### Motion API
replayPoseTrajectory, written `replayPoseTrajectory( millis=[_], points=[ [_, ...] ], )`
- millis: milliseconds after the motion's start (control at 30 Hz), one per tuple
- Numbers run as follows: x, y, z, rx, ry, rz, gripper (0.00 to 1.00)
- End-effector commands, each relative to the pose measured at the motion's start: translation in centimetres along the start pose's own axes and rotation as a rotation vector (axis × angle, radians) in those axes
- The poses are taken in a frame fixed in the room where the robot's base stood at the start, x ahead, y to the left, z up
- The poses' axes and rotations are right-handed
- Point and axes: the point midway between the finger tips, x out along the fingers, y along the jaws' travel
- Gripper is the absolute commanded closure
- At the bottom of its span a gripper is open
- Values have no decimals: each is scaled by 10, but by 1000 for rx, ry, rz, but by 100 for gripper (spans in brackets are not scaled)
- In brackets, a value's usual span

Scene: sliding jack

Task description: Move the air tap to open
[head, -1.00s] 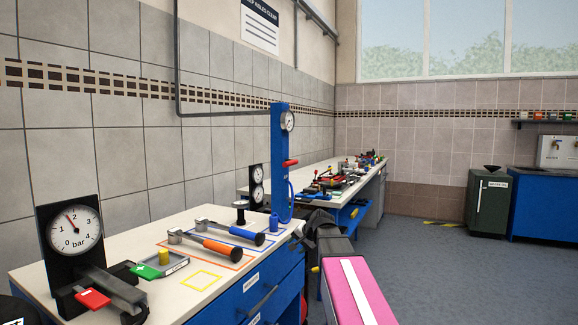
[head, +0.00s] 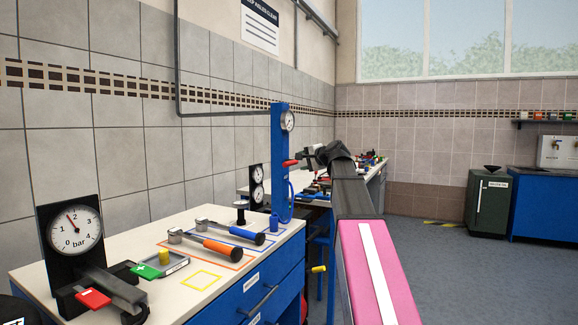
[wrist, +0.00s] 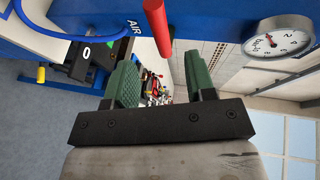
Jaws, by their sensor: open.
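The air tap's red handle (head: 290,163) sticks out from the blue column (head: 279,140) at the far end of the near bench. In the wrist view the red handle (wrist: 157,27) lies next to the "AIR" lettering, near the top edge. My gripper (wrist: 162,75) is open and empty, its green-padded fingers apart. In this picture the handle's tip is above and between the fingertips; I cannot tell whether they touch. In the head view my gripper (head: 306,158) is just right of the handle, its fingers hard to make out.
A round gauge (wrist: 279,38) is on the column near my gripper, and a blue hose (wrist: 45,28) loops on its other side. Open floor is right.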

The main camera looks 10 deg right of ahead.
Motion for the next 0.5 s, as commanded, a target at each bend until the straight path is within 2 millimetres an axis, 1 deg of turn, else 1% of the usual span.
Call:
replayPoseTrajectory(
  millis=[33, 300, 500],
  points=[
    [10, 0, -1, 0, -1, 1, 50],
    [58, 0, -1, -1, -3, 2, 50],
    [85, 1, -1, -2, -2, 3, 50]
  ],
)
